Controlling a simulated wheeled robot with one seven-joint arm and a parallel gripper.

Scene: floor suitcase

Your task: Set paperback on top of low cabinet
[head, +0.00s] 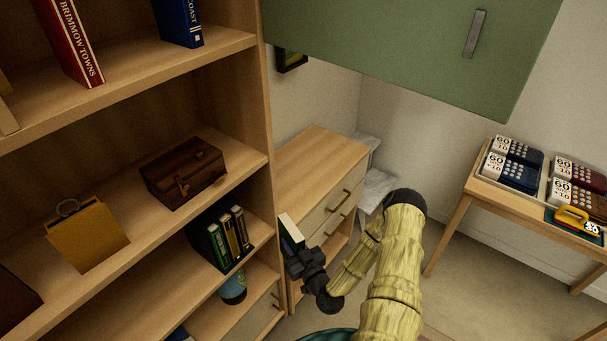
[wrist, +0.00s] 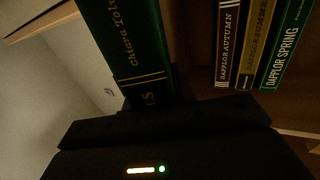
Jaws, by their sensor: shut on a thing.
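The paperback (head: 291,232) is dark green with pale page edges in the head view. In the wrist view the green book (wrist: 128,40) shows gold lines and the lettering "Chiara Kolt". My gripper (head: 306,262) is shut on its lower end and holds it up beside the bookshelf's right edge. The fingertips are mostly hidden in the head view. The low cabinet (head: 318,155) stands behind, in the corner to the right of the bookshelf. Its pale wood top looks bare, and its drawers have wooden handles. The book appears in front of the cabinet's near end; I cannot tell the gap.
The tall bookshelf (head: 262,120) is close on the left, holding a black book holder with several books (head: 222,240), a brown box (head: 184,173) and a yellow clipboard-like item (head: 86,240). A green overhead cabinet door (head: 420,45) hangs above. A table with boxes (head: 465,185) stands right.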

